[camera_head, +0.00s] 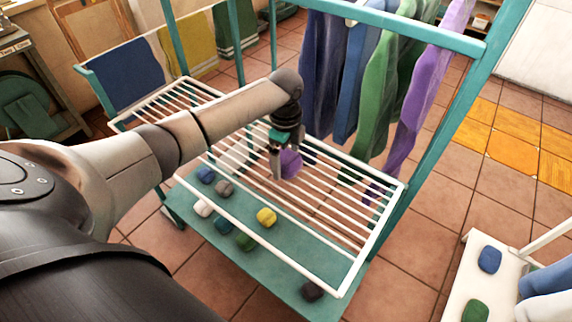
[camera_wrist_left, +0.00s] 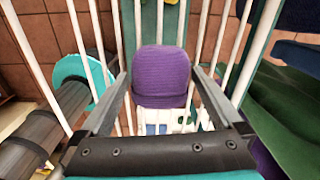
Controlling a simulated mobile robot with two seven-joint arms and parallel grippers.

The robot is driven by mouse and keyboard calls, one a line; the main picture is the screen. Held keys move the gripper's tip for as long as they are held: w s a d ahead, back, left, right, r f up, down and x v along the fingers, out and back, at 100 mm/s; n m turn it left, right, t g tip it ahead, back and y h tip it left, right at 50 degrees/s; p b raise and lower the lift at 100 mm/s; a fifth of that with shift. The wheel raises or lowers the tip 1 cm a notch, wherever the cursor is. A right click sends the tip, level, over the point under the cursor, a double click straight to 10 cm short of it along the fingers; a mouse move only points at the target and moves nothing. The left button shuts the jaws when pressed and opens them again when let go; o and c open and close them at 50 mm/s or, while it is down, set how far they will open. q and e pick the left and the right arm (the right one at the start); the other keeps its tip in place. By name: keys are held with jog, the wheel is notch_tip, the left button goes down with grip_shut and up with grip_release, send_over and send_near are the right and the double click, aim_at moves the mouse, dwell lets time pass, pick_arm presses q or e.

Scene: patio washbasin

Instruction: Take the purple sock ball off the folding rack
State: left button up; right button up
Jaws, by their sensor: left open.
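The purple sock ball (camera_head: 291,163) is at the white bars of the folding rack (camera_head: 330,291), near the middle of its slatted top. It shows large in the left wrist view (camera_wrist_left: 162,72), with white bars on both sides and behind it. My left gripper (camera_head: 284,170) points down at the ball. Its fingers are open, one on each side of the ball in the left wrist view. I cannot tell whether they touch it. In the head view the gripper hides part of the ball. My right gripper is not in view.
Several sock balls, including a yellow one (camera_head: 266,217), show on the teal shelf (camera_head: 277,271) below the bars. Purple (camera_head: 430,90), green and blue cloths hang from the teal frame behind. A white surface with a blue ball (camera_head: 490,259) stands at right.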

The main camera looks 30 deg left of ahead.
pick_arm(q)
jog(key=shift+c, duration=0.4)
jog(key=c, duration=1.1)
jog(key=shift+r, duration=0.1)
